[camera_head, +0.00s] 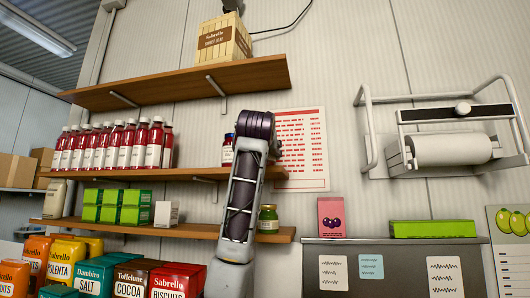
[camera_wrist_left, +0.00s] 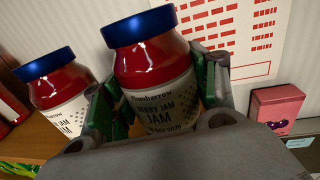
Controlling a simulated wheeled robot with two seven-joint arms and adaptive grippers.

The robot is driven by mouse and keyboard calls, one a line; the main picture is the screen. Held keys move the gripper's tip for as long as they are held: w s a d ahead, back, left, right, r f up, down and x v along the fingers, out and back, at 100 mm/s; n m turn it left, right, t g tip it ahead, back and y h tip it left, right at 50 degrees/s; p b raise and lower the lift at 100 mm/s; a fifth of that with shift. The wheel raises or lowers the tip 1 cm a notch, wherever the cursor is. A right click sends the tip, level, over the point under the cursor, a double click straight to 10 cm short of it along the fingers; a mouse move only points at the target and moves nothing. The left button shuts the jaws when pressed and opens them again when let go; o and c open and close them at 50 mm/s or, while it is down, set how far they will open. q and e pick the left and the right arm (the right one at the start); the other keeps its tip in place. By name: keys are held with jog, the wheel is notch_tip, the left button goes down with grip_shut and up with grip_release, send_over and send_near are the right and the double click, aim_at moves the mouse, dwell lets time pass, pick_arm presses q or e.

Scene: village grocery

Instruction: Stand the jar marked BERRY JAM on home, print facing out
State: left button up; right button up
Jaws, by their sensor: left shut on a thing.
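My left gripper (camera_wrist_left: 158,95) is shut on a jar (camera_wrist_left: 152,62) with a blue lid, red contents and a white label reading BERRY JAM. The jar is upright with a slight tilt in the wrist view, its print towards the camera; its base is hidden by my gripper. A similar jar (camera_wrist_left: 60,90) stands left of it, its label partly covered by a finger; it also shows in the head view (camera_head: 228,150) on the middle shelf (camera_head: 200,173). In the head view my arm hides the held jar and my fingers. My right gripper is not in view.
Red bottles (camera_head: 125,147) line the middle shelf to the left. A green jar (camera_head: 268,219) and green boxes (camera_head: 118,205) stand on the lower shelf. A red-printed sheet (camera_head: 303,150) hangs behind. A pink box (camera_head: 331,217) stands on the grey cabinet to the right.

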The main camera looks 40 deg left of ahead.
pick_arm(q)
jog(key=o, duration=1.2)
jog(key=shift+f, duration=0.15)
jog(key=o, duration=0.4)
jog(key=shift+r, duration=0.25)
jog(key=shift+s+d, duration=0.2)
jog(key=shift+s, duration=0.05)
jog(key=b+v, duration=0.3)
jog(key=v, duration=0.8)
jog(key=shift+s+d, duration=0.15)
